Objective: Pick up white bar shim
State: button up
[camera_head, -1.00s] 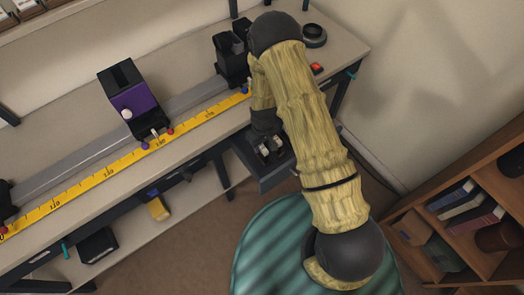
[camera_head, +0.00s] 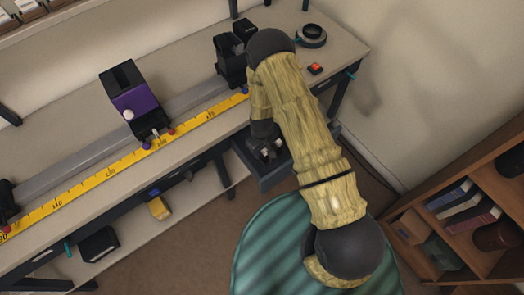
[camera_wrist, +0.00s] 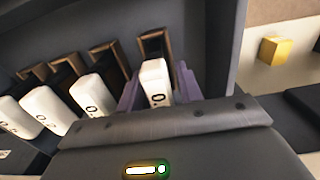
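Several white bar shims stand in a row in an open dark drawer in the wrist view, their upper faces printed with black figures. One white bar shim (camera_wrist: 155,84) lies between the purple fingers of my gripper (camera_wrist: 157,88), with a brown slot (camera_wrist: 154,44) just beyond it. Whether the fingers press on it or only flank it is not clear. Other white bar shims (camera_wrist: 95,95) stand to its left, apart from the fingers. In the head view my gripper (camera_head: 264,142) reaches down into the drawer (camera_head: 268,177), largely hidden by my arm.
The drawer hangs under a workbench (camera_head: 300,75) with a yellow ruler (camera_head: 110,168) and a purple-sided holder (camera_head: 135,100). A yellow block (camera_head: 159,208) lies on the lower shelf.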

grip_shut()
jog(key=shift+r, duration=0.1)
notch_tip(320, 180, up, 10)
jog(key=shift+f+b, duration=0.1)
jog(key=shift+b, duration=0.6)
